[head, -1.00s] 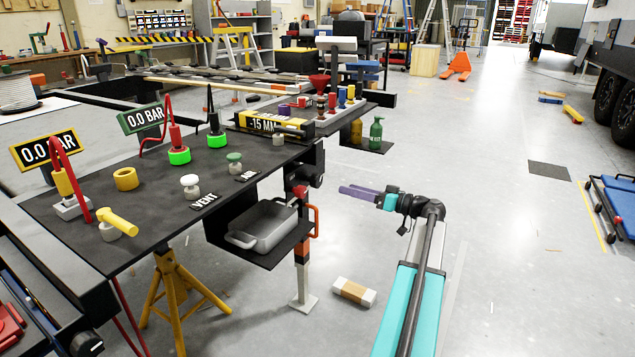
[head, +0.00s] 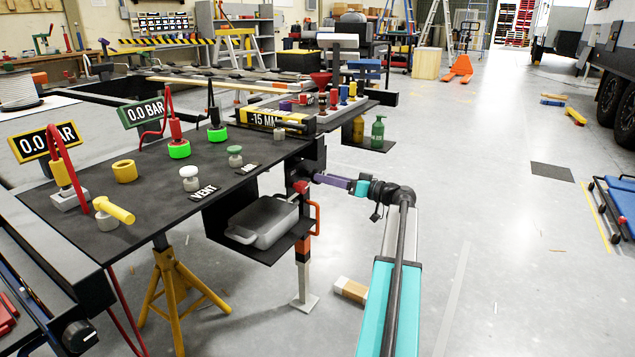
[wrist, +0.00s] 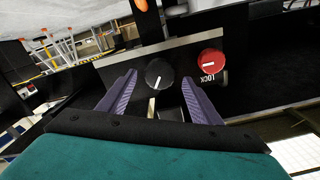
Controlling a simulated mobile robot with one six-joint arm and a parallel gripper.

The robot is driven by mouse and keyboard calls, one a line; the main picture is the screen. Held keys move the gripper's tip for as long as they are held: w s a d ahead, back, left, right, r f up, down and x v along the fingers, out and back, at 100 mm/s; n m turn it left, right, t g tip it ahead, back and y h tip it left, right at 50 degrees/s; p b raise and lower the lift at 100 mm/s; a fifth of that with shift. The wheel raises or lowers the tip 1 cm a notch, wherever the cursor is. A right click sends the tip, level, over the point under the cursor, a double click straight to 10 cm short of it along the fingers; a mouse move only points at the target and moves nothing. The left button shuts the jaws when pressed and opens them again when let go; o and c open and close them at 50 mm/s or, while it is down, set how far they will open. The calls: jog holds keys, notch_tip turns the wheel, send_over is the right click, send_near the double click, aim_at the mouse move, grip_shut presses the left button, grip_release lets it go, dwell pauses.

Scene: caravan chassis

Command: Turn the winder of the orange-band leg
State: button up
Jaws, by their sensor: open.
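The orange-band leg (head: 302,248) stands upright under the platform's right end, with a white foot on the floor. In the wrist view a round black knob with a white line (wrist: 159,74), apparently the winder, sits on a plate at the leg's head. My gripper (head: 318,178) has its purple fingers pointing left at the leg's top. In the wrist view the open fingers of my gripper (wrist: 160,78) are on either side of the black knob, with gaps showing. I cannot tell how far in front of the knob the tips are.
A red knob (wrist: 210,61) marked LOCK is just right of the black knob in the wrist view. A grey tray (head: 262,222) sits on a low shelf left of the leg. A white and brown block (head: 350,289) lies on the floor.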

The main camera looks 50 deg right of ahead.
jog(key=shift+b+x, duration=0.4)
jog(key=shift+x, duration=1.5)
